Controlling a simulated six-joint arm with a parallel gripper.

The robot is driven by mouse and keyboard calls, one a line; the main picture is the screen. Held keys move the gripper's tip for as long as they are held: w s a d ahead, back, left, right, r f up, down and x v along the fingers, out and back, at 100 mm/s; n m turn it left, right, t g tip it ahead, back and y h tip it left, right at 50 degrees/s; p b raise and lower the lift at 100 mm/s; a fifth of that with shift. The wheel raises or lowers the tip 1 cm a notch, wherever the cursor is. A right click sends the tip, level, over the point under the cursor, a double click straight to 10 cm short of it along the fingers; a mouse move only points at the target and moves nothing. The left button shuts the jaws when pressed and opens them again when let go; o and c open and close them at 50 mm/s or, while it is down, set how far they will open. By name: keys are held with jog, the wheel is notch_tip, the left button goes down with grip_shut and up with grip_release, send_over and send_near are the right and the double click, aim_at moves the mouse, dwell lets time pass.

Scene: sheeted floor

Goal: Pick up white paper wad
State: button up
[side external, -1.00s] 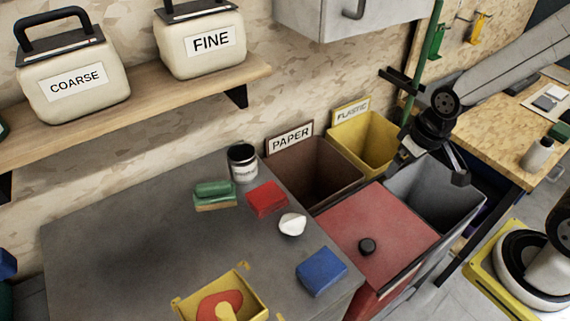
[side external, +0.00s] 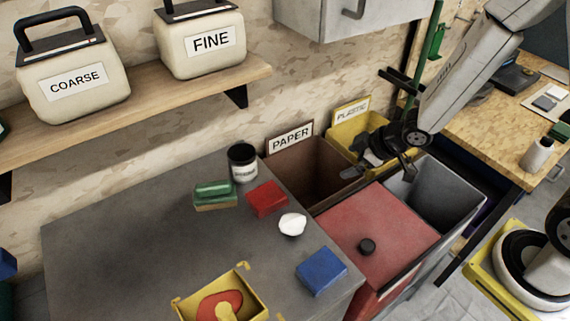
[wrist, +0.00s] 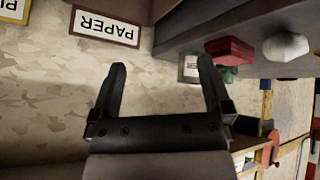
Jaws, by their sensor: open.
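The white paper wad (side external: 292,224) lies on the grey table top (side external: 120,235), between a red block (side external: 267,198) and a blue block (side external: 321,271). It also shows in the wrist view (wrist: 286,46) at the upper right. My gripper (side external: 366,173) is above the bins, near the brown paper bin, to the right of the wad and apart from it. In the wrist view my gripper (wrist: 161,78) is open, with nothing between its fingers.
A brown bin (side external: 318,166) labelled PAPER, a yellow bin (side external: 343,130), a red-lidded bin (side external: 385,222) and a grey open bin (side external: 440,190) stand right of the table. A dark can (side external: 243,163), a green-topped block (side external: 213,195) and a yellow box (side external: 250,292) are on the table.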

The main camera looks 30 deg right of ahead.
jog(key=a+f+n+y, duration=0.3)
jog(key=a+y, duration=0.1)
jog(key=a, duration=0.1)
jog(key=n+g+y, duration=0.3)
jog(key=n+y, duration=0.1)
jog(key=y, duration=0.2)
send_near(294, 224)
jog(key=f, duration=0.1)
jog(key=w+f, duration=0.1)
jog(key=a+f, duration=0.1)
jog(key=shift+w+f, duration=0.25)
jog(key=shift+w, duration=0.15)
jog(key=shift+x, duration=1.25)
jog(key=shift+w+a, duration=0.1)
jog(key=shift+x, duration=2.5)
